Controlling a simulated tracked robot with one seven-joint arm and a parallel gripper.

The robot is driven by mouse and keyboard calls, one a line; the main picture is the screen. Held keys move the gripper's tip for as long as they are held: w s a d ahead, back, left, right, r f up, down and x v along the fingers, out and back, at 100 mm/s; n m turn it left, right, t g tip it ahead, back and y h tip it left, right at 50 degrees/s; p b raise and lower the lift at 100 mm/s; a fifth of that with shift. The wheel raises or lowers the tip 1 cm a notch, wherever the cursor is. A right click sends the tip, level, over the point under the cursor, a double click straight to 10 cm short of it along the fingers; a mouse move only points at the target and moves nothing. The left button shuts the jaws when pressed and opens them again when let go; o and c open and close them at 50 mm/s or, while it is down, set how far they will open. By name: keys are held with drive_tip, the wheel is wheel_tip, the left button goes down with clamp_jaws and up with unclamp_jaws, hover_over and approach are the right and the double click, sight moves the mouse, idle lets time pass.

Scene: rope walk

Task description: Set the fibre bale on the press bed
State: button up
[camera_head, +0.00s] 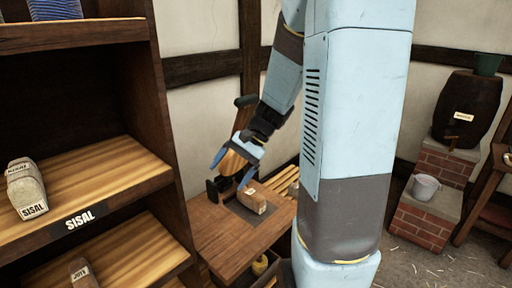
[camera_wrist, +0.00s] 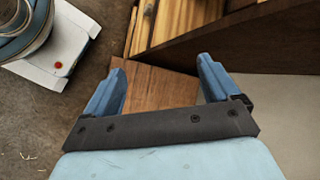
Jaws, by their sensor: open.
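A tan fibre bale (camera_head: 256,203) with a small pale label lies on the dark square press bed (camera_head: 237,211), set in a wooden table (camera_head: 216,233) in the head view. My gripper (camera_head: 232,170) is open, above and slightly left of the bale, and appears apart from it. In the wrist view, my open gripper (camera_wrist: 162,82) has only brown wood between its fingers and no bale shows there. Part of the press stands behind the gripper and is partly hidden by it.
A dark wooden shelf (camera_head: 95,177) stands at the left, holding a pale bale (camera_head: 25,186) above a "SISAL" label and another labelled bale (camera_head: 82,273) lower down. A barrel (camera_head: 466,105) and a grey bucket (camera_head: 425,187) rest on brickwork at the right.

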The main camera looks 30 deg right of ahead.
drive_tip(key=s+r+n+t+h, duration=0.5)
drive_tip(key=s+r+n+h, duration=0.3)
drive_tip(key=s+r, duration=0.6)
drive_tip(key=shift+s+d, duration=0.15)
drive_tip(key=shift+d, duration=0.1)
